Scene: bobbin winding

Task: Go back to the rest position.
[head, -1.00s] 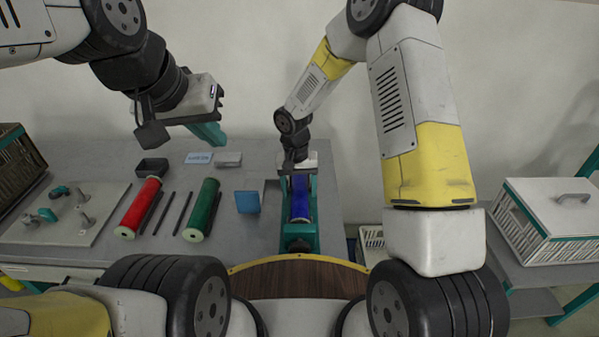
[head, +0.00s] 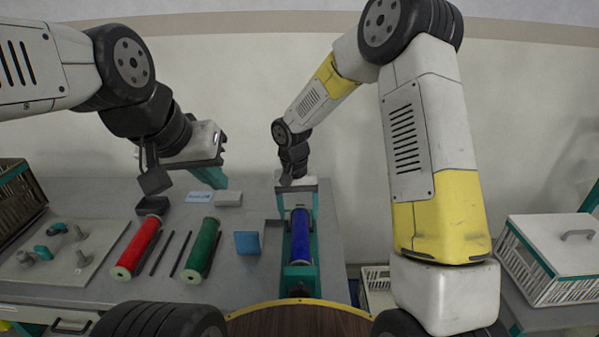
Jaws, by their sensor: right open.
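My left gripper (head: 210,177) hangs in the air over the back left of the table, with teal fingers. I cannot tell whether it is open. My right gripper (head: 298,200) is open, with its teal fingers apart, at the far end of the blue bobbin (head: 300,238). The blue bobbin lies lengthwise in a teal stand. From this angle I cannot tell how far above it the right gripper is.
A red bobbin (head: 137,248) and a green bobbin (head: 203,247) lie on the grey table, with dark rods beside them. A blue block (head: 247,243) stands to their right. A grey plate (head: 60,262) with pegs lies at left. A white crate (head: 550,257) stands at right.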

